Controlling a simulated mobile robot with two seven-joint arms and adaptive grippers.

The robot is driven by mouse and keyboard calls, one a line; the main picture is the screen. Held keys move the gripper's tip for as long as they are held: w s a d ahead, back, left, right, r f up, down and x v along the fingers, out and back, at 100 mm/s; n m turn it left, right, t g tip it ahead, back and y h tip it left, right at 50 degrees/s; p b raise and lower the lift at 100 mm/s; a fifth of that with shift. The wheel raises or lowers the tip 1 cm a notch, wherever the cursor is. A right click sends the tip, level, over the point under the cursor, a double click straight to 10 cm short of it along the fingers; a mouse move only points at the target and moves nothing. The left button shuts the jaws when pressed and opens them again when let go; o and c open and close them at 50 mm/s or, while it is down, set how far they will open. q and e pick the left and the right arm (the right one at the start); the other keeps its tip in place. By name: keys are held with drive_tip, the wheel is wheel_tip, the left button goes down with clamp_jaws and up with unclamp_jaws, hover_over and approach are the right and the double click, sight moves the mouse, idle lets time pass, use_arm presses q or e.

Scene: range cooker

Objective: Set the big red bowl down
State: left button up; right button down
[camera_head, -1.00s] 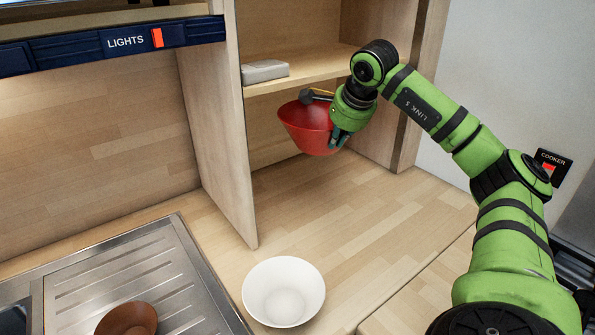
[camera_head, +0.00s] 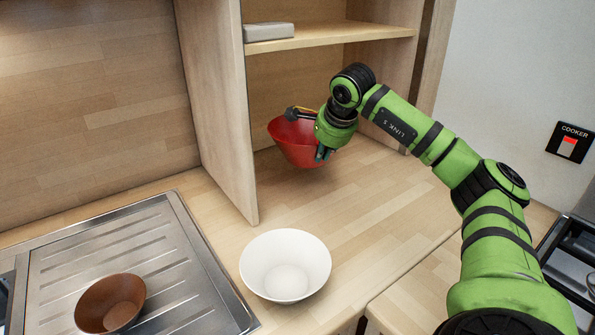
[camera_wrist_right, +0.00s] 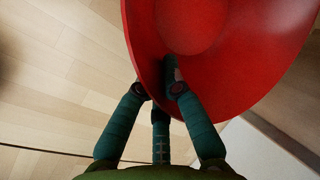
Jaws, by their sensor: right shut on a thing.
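The big red bowl (camera_head: 296,143) is in front of the cupboard opening in the head view, a little tilted. My right gripper (camera_head: 322,152) is shut on the right side of its rim. In the right wrist view the red bowl (camera_wrist_right: 225,50) fills the upper right, and the fingers of my right gripper (camera_wrist_right: 158,88) pinch its wall. The bowl looks held above the wooden worktop, but I cannot tell how large the gap is. My left gripper is not in view.
A white bowl (camera_head: 286,265) stands on the worktop (camera_head: 372,215) nearer the front. A brown bowl (camera_head: 110,303) sits on the steel drainer (camera_head: 150,255) at left. A shelf (camera_head: 330,36) holding a grey box (camera_head: 269,32) is above. Worktop right of the white bowl is clear.

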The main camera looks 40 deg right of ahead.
sight(295, 158)
drive_tip(key=w+a+f, duration=0.1)
drive_tip(key=w, duration=0.1)
drive_tip(key=w+a+f+p, duration=0.1)
drive_tip(key=w, duration=0.1)
drive_tip(key=w+a+f, duration=0.1)
drive_tip(key=w+f, duration=0.1)
drive_tip(key=shift+w+a+p, duration=0.1)
drive_tip(key=shift+w+p, duration=0.25)
drive_tip(key=shift+p, duration=0.05)
drive_tip(key=shift+w+f, duration=0.15)
drive_tip(key=shift+f, duration=0.1)
drive_tip(key=shift+f+p, duration=0.5)
drive_tip(key=shift+f, duration=1.45)
drive_tip(key=c, duration=1.4)
unclamp_jaws()
drive_tip(key=shift+f, duration=0.2)
drive_tip(key=shift+a, duration=0.1)
drive_tip(key=shift+r, duration=0.1)
